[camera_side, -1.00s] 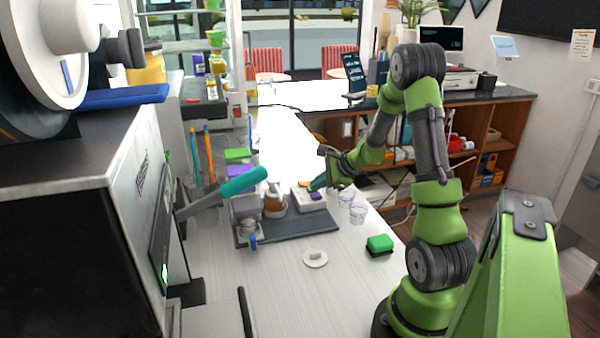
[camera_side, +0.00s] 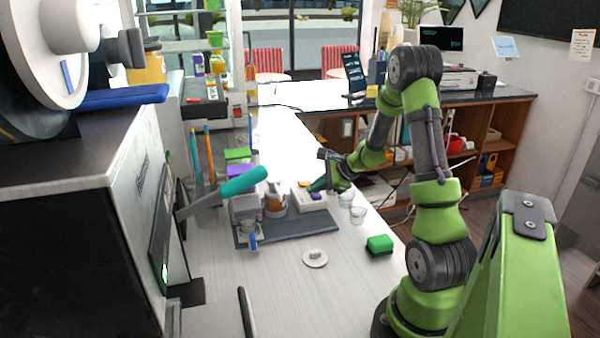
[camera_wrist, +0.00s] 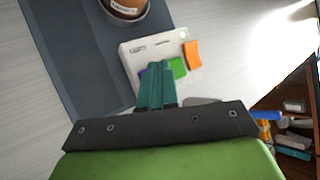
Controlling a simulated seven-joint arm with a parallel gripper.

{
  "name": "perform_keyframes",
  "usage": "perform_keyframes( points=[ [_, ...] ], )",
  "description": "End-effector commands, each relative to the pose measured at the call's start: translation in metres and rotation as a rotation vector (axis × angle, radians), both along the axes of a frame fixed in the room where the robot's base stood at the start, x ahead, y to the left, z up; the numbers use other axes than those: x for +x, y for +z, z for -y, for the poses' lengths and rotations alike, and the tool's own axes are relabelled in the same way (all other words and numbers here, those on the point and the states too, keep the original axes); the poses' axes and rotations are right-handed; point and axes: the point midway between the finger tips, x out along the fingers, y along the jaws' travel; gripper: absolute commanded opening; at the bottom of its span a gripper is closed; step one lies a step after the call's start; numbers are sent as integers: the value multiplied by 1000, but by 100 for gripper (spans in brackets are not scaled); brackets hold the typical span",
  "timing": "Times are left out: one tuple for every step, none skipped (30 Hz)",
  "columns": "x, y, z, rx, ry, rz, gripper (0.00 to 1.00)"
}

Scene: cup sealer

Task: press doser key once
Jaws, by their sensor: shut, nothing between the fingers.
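The doser looks like a small white box (camera_wrist: 150,48) with printed labels and a row of coloured keys. In the wrist view I see an orange key (camera_wrist: 193,54), a green key (camera_wrist: 177,67) and a bit of a purple key (camera_wrist: 143,73). The same box shows in the side view (camera_side: 303,201). My gripper (camera_wrist: 160,66) has teal fingers, closed together and empty. In the wrist view its tips overlap the key row between purple and green, partly hiding both. In the side view my gripper (camera_side: 314,187) is just above the box's right part. I cannot tell whether it touches a key.
Clear glasses (camera_side: 357,214) stand close on the right.

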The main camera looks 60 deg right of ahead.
Motion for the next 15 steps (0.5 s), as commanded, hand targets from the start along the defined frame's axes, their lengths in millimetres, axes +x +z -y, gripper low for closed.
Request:
perform_keyframes(
  points=[
    [0, 0, 0, 0, 0, 0, 0],
    [0, 0, 0, 0, 0, 0, 0],
    [0, 0, 0, 0, 0, 0, 0],
    [0, 0, 0, 0, 0, 0, 0],
    [0, -1, 0, 0, 0, 0, 0],
    [0, -1, 0, 0, 0, 0, 0],
    [0, -1, 0, 0, 0, 0, 0],
    [0, -2, 0, 0, 0, 0, 0],
    [0, -2, 0, 1, -1, 0, 0],
    [0, -3, 0, 1, -1, 0, 0],
    [0, -3, 0, 1, -1, 0, 0],
    [0, -3, 0, 1, -1, 0, 0],
    [0, -4, 0, 1, 0, -1, 0],
    [0, -4, 0, 1, 0, -1, 0],
    [0, -5, 0, 1, 0, -1, 0]
  ],
)
